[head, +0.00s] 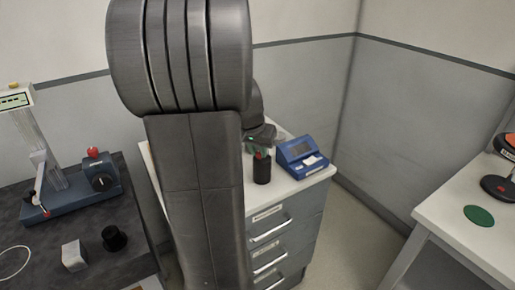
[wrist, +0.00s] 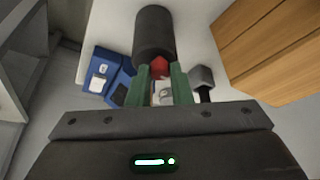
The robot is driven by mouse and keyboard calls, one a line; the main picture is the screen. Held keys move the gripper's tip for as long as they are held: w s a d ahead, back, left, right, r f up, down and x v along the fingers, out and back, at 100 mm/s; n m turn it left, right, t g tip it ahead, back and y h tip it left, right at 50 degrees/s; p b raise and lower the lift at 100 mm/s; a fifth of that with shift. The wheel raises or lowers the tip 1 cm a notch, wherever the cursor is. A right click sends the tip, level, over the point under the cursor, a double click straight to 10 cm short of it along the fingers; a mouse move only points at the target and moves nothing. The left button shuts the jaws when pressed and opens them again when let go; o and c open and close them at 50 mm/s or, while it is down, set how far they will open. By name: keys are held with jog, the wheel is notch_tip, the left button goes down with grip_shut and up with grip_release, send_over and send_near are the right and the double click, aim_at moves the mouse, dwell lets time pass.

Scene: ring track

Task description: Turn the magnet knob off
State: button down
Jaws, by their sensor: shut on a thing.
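My gripper (wrist: 161,86) is shut, its green fingers on either side of a small red piece (wrist: 160,67). A black cylinder (wrist: 154,35) lies just past the fingertips in the wrist view; in the head view the cylinder (head: 262,171) is below the red piece, over the white cabinet top. Whether it stands there or hangs from the gripper is unclear. On the dark bench at left, a blue-based apparatus carries a dark box with a round black knob (head: 103,182) and a red part (head: 92,152) on top. No label reads clearly as the magnet knob. My arm hides the middle of the head view.
A blue device with a screen (head: 300,150) stands on the drawer cabinet (head: 316,182). A short black cylinder (head: 114,238) and a small pale block (head: 74,256) are on the dark bench. A white table (head: 455,215) with a green disc (head: 479,215) is at right.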

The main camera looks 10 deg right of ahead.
jog(key=shift+n+y, duration=0.3)
jog(key=shift+n, duration=0.3)
jog(key=c, duration=1.3)
grip_release()
jog(key=p+v, duration=0.1)
jog(key=v, duration=1.2)
jog(key=shift+s+r, duration=0.25)
jog(key=shift+r, duration=0.1)
jog(key=shift+a, duration=0.1)
jog(key=x, duration=1.4)
jog(key=shift+w+b, duration=0.1)
jog(key=shift+b, duration=0.3)
jog(key=shift+r, duration=0.1)
